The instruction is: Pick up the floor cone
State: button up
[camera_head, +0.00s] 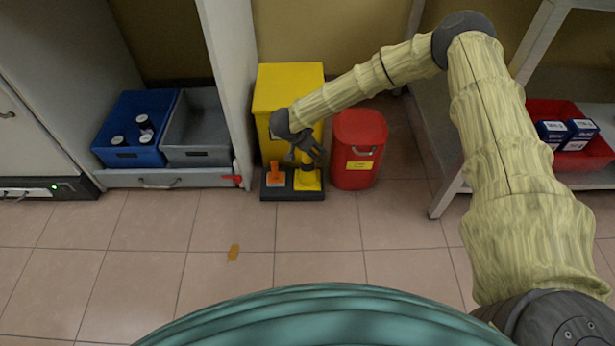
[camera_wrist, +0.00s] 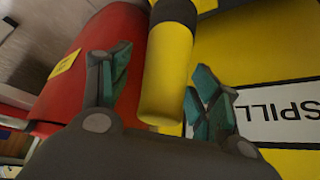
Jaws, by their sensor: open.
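The floor cone (camera_head: 308,181) is yellow with a black band, and it stands on a black tray in front of a yellow bin. In the wrist view the cone (camera_wrist: 170,75) is a yellow shape with a black band, lying between my two fingers. My gripper (camera_head: 309,155) is at the cone's upper part in the head view and partly hides it. The wrist view shows my gripper (camera_wrist: 162,62) open, with one finger on each side of the cone. I cannot tell whether either finger touches it.
The yellow bin (camera_head: 288,85), marked SPILL in the wrist view, stands right behind. A red bin (camera_head: 355,165) stands close on the right. An orange item (camera_head: 275,177) shares the black tray (camera_head: 290,195).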

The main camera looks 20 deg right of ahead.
grip_shut()
dwell(0.3)
jog(key=shift+r, duration=0.1)
